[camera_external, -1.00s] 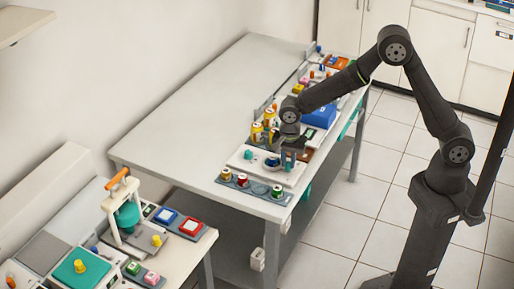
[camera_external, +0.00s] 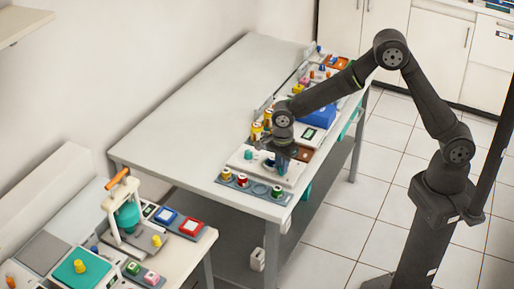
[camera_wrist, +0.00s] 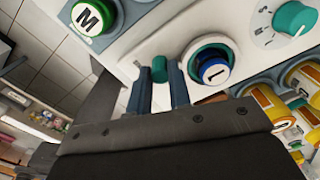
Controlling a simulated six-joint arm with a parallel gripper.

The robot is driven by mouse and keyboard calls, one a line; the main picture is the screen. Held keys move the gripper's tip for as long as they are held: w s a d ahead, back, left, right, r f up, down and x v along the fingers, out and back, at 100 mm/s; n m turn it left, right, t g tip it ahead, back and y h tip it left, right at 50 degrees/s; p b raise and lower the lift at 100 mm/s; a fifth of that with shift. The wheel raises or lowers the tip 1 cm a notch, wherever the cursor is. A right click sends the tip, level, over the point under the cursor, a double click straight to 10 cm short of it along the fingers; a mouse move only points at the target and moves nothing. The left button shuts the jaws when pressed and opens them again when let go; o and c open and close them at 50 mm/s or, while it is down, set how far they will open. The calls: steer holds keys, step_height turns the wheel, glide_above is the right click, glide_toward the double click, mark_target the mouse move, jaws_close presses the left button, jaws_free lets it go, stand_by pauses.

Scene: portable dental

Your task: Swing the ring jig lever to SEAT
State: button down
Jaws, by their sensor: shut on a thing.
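The ring jig is a white plate (camera_external: 243,164) at the near end of the long table. In the wrist view a small green lever knob (camera_wrist: 159,68) stands at its edge, between my blue fingertips. My gripper (camera_wrist: 159,88) is shut on this knob, beside a round ring seat holding a blue piece marked 1 (camera_wrist: 214,70). In the external view my gripper (camera_external: 283,166) is low over the right part of the plate and hides the knob and ring seat. The SEAT marking cannot be read.
A teal dial (camera_wrist: 295,18) sits on the plate. Capped pots, one marked M (camera_wrist: 90,17), stand along the front strip; yellow jars (camera_wrist: 278,105) are close by. A blue box (camera_external: 318,116) lies further along the table. The table's left part is clear.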

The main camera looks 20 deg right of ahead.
stand_by(0.3)
steer(key=c, duration=1.3)
jaws_free()
step_height(320, 180, up, 17)
steer(key=shift+r, duration=0.2)
step_height(320, 180, down, 18)
steer(key=shift+r, duration=0.25)
steer(key=shift+r, duration=0.1)
